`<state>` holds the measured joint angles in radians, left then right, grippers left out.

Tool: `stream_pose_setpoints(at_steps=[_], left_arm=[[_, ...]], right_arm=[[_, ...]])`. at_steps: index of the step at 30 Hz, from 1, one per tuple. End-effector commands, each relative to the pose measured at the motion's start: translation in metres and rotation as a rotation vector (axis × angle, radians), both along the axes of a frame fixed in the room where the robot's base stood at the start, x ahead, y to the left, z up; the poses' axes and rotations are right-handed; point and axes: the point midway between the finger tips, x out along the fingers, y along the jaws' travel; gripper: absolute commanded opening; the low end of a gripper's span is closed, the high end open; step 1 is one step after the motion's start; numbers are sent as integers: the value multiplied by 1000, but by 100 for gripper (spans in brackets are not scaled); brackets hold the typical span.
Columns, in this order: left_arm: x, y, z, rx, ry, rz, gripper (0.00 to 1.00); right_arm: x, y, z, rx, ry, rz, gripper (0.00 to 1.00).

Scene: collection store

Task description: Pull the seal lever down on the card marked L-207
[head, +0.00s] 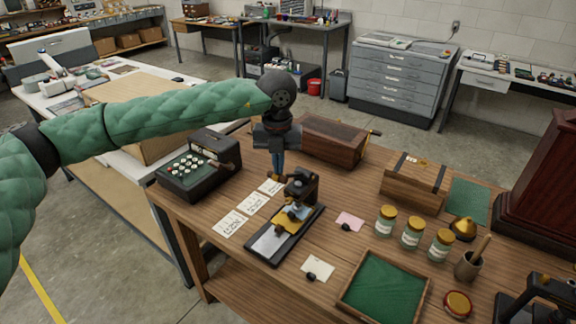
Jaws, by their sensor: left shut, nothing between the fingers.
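A black seal press (303,188) stands on the wooden table, on a dark tray-like base with a pale plate (265,243). Its upper arm, which looks like the lever, is raised; a yellow piece (287,224) and a small bluish-white piece lie under it. Several white cards (230,222) lie in a row left of the press. A pink card (350,221) and a cream card (317,268) lie to its right, each with a small dark object on it. Card markings are too small to read, so I cannot identify L-207. My left gripper (277,175) points down, shut and empty, just behind and left of the press head.
A black keyed machine (199,165) stands left and a wooden box (333,139) behind. Glass jars (411,234), a brown cup (468,265) and a green-lined tray (383,288) stand right. A dark device (540,295) is at the lower right.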

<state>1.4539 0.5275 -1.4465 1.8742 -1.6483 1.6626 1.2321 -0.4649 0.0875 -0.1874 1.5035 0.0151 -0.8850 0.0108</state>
Motion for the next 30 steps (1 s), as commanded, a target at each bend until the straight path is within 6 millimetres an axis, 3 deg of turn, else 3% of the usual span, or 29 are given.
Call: stream_pose_setpoints(at_steps=[14, 30], left_arm=[[-6, 5, -22, 0, 1, 1, 0], [-8, 6, -26, 0, 1, 0, 0]], right_arm=[[0, 0, -21, 0, 0, 0, 36], [0, 0, -25, 0, 0, 0, 36]])
